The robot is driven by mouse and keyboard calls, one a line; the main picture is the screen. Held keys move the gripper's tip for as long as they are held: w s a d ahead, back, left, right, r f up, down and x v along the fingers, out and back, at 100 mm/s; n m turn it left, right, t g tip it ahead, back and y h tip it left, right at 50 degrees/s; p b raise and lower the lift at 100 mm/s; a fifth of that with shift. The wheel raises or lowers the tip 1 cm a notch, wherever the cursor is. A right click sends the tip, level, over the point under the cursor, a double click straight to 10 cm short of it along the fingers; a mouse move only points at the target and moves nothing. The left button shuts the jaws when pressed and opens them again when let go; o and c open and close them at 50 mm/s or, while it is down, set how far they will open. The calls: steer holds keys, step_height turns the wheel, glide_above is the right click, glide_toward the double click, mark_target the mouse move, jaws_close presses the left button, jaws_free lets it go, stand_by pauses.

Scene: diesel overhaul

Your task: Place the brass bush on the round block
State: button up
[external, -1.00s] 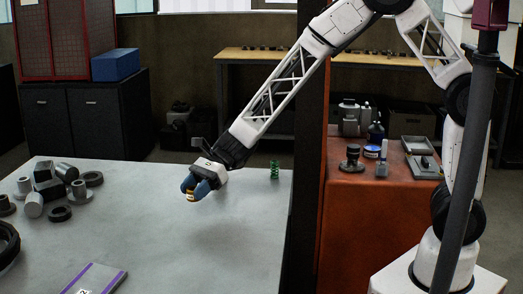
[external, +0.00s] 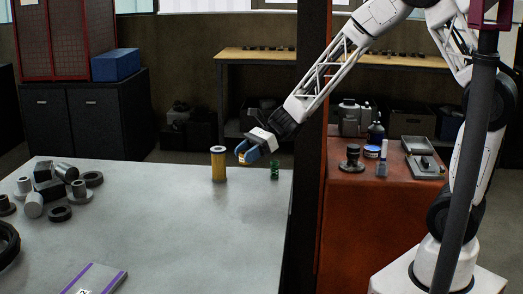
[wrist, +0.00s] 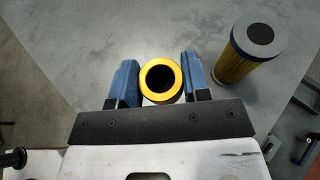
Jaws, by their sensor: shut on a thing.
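The brass bush (wrist: 161,80) is a yellow ring with a dark bore, seen from above in the wrist view. My gripper (wrist: 160,78) is shut on it, with a blue finger on either side. In the external view my gripper (external: 245,154) holds the bush above the far right part of the grey table, close to a yellow cylinder. The bush is small there and partly hidden by the fingers. I cannot tell which piece is the round block; several grey round parts (external: 33,204) lie at the table's left.
A green spring (external: 275,170) stands near the right edge. A purple-striped plate (external: 95,279) lies in front. The table's middle is clear.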

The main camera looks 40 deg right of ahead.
steer(key=s+d+f+m+t, duration=0.1)
steer(key=s+d+m+t, duration=0.15)
steer(key=d, duration=1.45)
steer(key=s+d+m+t, duration=0.2)
steer(key=s+d, duration=0.1)
steer(key=d, duration=1.5)
steer(key=w+d+r, duration=0.1)
steer(key=w+d, duration=0.3)
steer(key=d, duration=0.6)
steer(key=w+d+r+t+h, duration=0.1)
steer(key=w+d, duration=0.3)
steer(key=d, duration=0.7)
steer(key=shift+d, duration=0.15)
steer(key=shift+w+m, duration=0.1)
steer(key=shift+m, duration=0.15)
glide_above(354, 146)
steer(key=shift+f, duration=3.1)
steer(key=shift+f, duration=1.85)
steer(key=shift+f, duration=0.15)
steer(key=o, duration=1.1)
